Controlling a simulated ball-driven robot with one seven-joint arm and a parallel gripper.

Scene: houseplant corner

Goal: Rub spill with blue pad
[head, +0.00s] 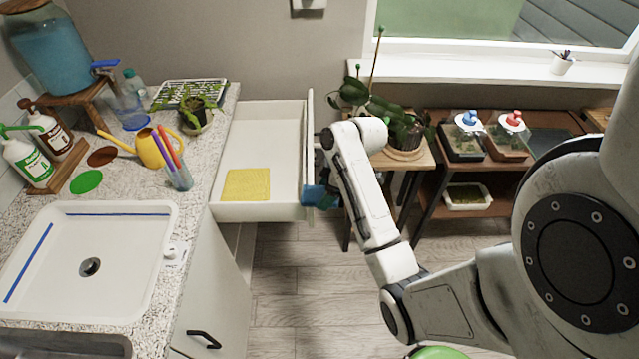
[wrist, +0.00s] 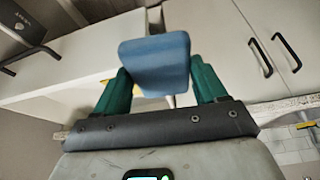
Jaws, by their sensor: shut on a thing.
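My gripper (head: 325,195) is shut on the blue pad (head: 313,196), just outside the right end of the open drawer. In the wrist view the blue pad (wrist: 155,62) sits between the two green fingers of my gripper (wrist: 160,72). A brown spill (head: 101,156) and a green spill (head: 86,181) lie on the speckled counter (head: 125,185), behind the sink. Both are far to the left of my gripper. A yellow pad (head: 247,185) lies flat in the drawer.
The open white drawer (head: 262,212) stands between my gripper and the counter. A yellow watering can (head: 152,150), a cup of pens (head: 180,178) and soap bottles (head: 28,165) stand near the spills. The white sink (head: 130,285) is in front. Plant tables (head: 470,185) stand right.

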